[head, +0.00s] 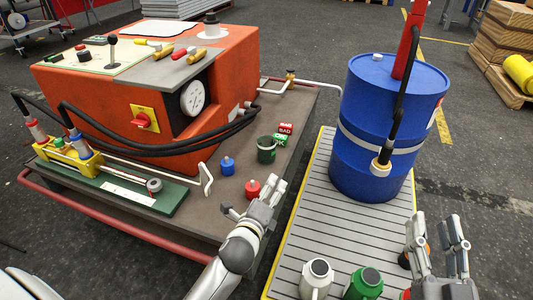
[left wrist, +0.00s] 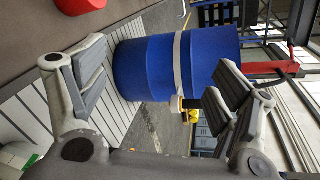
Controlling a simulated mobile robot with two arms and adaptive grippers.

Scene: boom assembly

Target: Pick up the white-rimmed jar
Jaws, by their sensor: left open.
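A pale grey jar with a white rim around a dark top (head: 316,280) stands at the front of the slatted platform in the head view. A green jar with a dark green top (head: 363,283) stands just right of it. My left gripper (head: 264,203) is open and empty beside the small red bottle (head: 252,189), up and left of the pale jar. Its spread fingers also show in the left wrist view (left wrist: 160,78), with nothing between them. My right gripper (head: 438,232) is open at the lower right, right of the green jar, and partly hides a dark and orange object.
A blue drum (head: 372,160) with a red pump stands on the slatted platform (head: 310,215). The orange machine (head: 170,95), a blue bottle (head: 228,166) and a dark green cup (head: 266,152) stand on the cart. The middle slats are clear.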

